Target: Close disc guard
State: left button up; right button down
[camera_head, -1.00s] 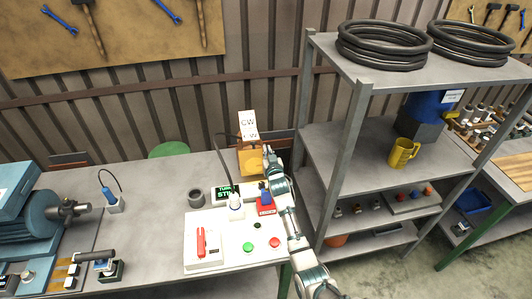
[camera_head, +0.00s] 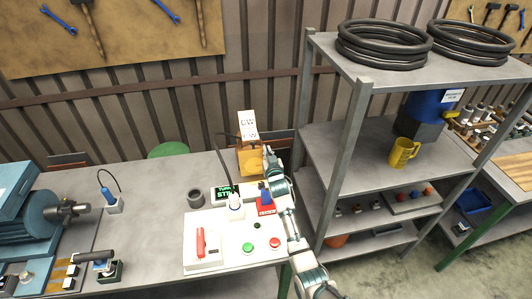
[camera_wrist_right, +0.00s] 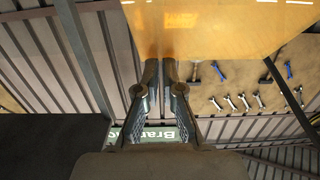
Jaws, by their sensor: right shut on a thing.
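The disc guard is an amber panel (camera_wrist_right: 225,30) filling the top of the right wrist view. The disc itself cannot be made out. My left gripper does not show.
A white control panel (camera_head: 215,262) with a red handle and green and red buttons lies in front. A metal shelf (camera_head: 350,145) is close on the right. The bench's middle is mostly clear.

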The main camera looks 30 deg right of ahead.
jog(key=shift+s+d+f, duration=0.1)
jog(key=shift+d+f, duration=0.2)
jog(key=shift+f, duration=0.15)
jog(key=shift+r, duration=0.1)
